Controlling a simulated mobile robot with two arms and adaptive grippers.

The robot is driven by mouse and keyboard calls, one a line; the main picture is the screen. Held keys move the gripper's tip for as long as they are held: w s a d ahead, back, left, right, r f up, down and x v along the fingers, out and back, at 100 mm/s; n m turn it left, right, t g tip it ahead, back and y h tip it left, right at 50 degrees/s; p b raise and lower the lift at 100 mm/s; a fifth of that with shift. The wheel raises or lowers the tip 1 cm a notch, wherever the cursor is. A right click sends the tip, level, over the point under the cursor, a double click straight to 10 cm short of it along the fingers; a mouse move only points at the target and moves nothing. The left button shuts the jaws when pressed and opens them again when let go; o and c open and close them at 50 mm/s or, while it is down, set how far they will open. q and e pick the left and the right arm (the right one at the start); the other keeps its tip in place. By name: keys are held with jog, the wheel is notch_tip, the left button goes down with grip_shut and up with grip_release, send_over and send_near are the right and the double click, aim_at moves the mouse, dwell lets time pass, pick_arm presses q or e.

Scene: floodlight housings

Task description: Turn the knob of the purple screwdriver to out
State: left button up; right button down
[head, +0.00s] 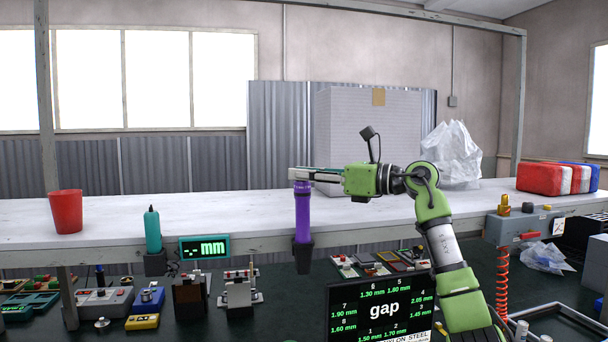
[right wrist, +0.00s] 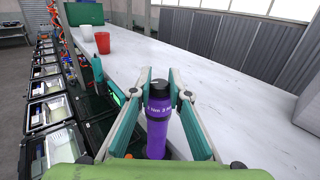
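The purple screwdriver (head: 302,212) stands upright in a dark holder (head: 303,257) at the bench's front edge. In the right wrist view the purple screwdriver (right wrist: 157,132) has a black knob (right wrist: 159,88) on top and a band of white lettering, partly readable as "1 Nm 3". My right gripper (head: 300,174) is level at the screwdriver's top. In the right wrist view the fingers of my right gripper (right wrist: 161,78) lie on either side of the knob, very close to it. I cannot tell whether they touch it. My left gripper is not in view.
A red cup (head: 66,212) stands on the white bench (head: 180,208). A teal tool (head: 152,230) and a green "mm" display (head: 204,248) are at the front edge, left of the screwdriver. A black "gap" board (head: 383,312) stands low in front. The bench behind the screwdriver is mostly clear.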

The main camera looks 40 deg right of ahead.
jog(key=shift+f, duration=0.15)
jog(key=shift+f+m+h+b, duration=0.1)
jog(key=shift+m+h+b, duration=0.45)
jog(key=shift+h, duration=0.25)
jog(key=shift+m+t+h, duration=0.4)
jog(key=shift+m+h, duration=0.15)
jog(key=shift+h, duration=0.35)
jog(key=shift+m+h+b, duration=0.3)
jog(key=shift+m+h, duration=0.1)
jog(key=shift+h, duration=0.2)
jog(key=h, duration=0.1)
jog(key=m+h, duration=0.2)
jog(key=shift+w+a+h+p, duration=0.1)
jog(key=shift+a+h+p, duration=0.2)
jog(key=shift+h, duration=0.1)
jog(key=m+h, duration=0.3)
jog(key=h, duration=0.1)
jog(key=shift+p, duration=0.35)
jog(key=shift+d+m+g+h, duration=0.15)
jog(key=shift+m+g+h, duration=0.85)
jog(key=shift+h, duration=0.7)
jog(key=shift+m+b, duration=0.3)
